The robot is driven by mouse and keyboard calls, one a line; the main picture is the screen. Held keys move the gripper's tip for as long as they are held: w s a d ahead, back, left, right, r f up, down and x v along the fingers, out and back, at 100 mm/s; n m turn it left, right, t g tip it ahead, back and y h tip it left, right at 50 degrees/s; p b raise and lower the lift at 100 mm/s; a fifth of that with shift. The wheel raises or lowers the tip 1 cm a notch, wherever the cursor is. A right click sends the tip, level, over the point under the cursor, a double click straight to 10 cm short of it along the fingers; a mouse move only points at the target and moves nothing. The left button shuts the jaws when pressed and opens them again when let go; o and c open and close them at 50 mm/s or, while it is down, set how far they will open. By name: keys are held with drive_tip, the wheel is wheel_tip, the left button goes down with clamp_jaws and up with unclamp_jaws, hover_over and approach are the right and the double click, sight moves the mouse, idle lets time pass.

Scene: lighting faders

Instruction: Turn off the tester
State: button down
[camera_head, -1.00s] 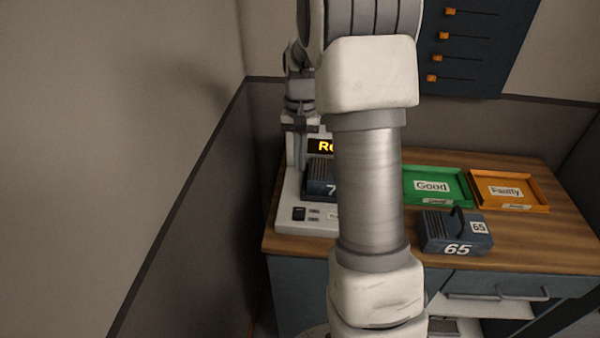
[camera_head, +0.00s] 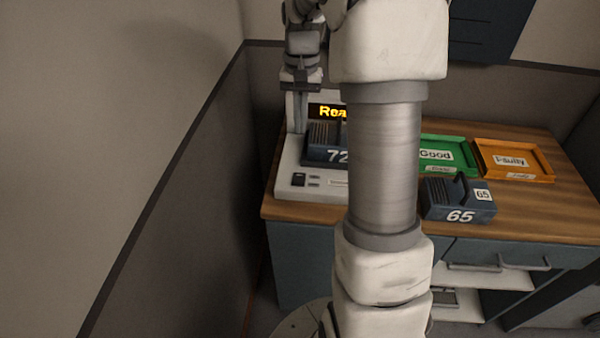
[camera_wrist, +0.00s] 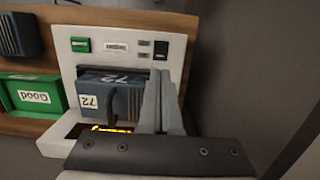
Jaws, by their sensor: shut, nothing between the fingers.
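The tester (camera_head: 288,182) is a pale box at the left end of the wooden bench. Its lit display (camera_head: 327,111) reads "Rea", with the rest hidden by my arm. A dark module marked 72 (camera_head: 320,140) sits on the tester.
A module marked 65 (camera_head: 459,201) stands on the bench, right of my arm. Behind it are a green Good tray (camera_head: 458,143) and an orange Faulty tray (camera_head: 543,166). A partition wall (camera_head: 215,150) runs close along the left. A dark panel (camera_head: 487,30) hangs at the back.

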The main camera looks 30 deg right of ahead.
sight(300, 176)
drive_tip(key=f, duration=0.4)
drive_tip(key=s+f+b, duration=0.1)
drive_tip(key=f, duration=0.4)
drive_tip(key=a+f+b, duration=0.1)
drive_tip(key=f, duration=0.4)
drive_tip(key=shift+s, duration=0.2)
drive_tip(key=shift+s+f, duration=0.1)
drive_tip(key=shift+f, duration=0.2)
drive_tip(key=shift+r, duration=0.1)
drive_tip(key=shift+w+d, duration=0.5)
drive_tip(key=shift+w, duration=0.2)
drive_tip(key=shift+r, duration=0.1)
